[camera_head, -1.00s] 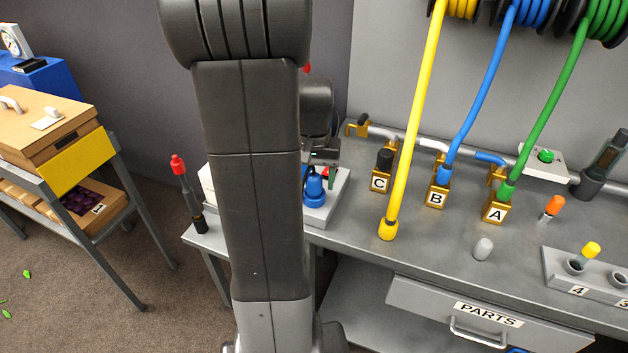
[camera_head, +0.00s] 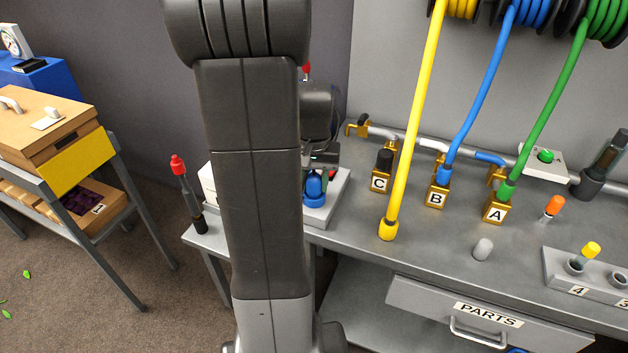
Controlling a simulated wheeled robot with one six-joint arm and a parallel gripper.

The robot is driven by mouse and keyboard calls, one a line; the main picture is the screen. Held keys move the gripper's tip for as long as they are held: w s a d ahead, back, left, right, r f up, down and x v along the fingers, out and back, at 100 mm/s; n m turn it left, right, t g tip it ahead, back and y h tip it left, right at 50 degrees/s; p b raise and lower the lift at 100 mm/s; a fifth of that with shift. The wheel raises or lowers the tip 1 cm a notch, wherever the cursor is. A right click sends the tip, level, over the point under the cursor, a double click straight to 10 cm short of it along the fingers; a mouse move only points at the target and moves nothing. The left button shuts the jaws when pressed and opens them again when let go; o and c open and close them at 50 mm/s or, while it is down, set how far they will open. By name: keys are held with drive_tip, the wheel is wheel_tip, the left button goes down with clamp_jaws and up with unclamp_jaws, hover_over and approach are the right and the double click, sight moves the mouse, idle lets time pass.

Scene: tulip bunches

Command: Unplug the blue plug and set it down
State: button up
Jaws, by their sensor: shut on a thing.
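The blue plug (camera_head: 314,187) stands on a pale block (camera_head: 340,190) at the left end of the grey bench, just right of my arm. My gripper (camera_head: 318,171) is at the plug's top, mostly hidden behind my own arm. It is shut on the blue plug. The fingertips are too small and covered to see clearly. I cannot tell whether the plug is seated in the block or lifted from it.
A red-topped tool (camera_head: 187,194) stands left of my arm. The yellow hose (camera_head: 410,130) hangs to the bench, right of the plug. Valves C (camera_head: 380,183), B (camera_head: 436,198) and A (camera_head: 495,212) line the bench. Bare bench (camera_head: 440,245) lies in front of them.

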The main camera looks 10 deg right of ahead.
sight(314, 174)
drive_tip(key=shift+r, duration=0.15)
drive_tip(key=shift+r+p, duration=1.4)
drive_tip(key=shift+r, duration=0.1)
drive_tip(key=shift+r, duration=0.1)
drive_tip(key=shift+r+p, duration=1.7)
drive_tip(key=shift+r, duration=0.2)
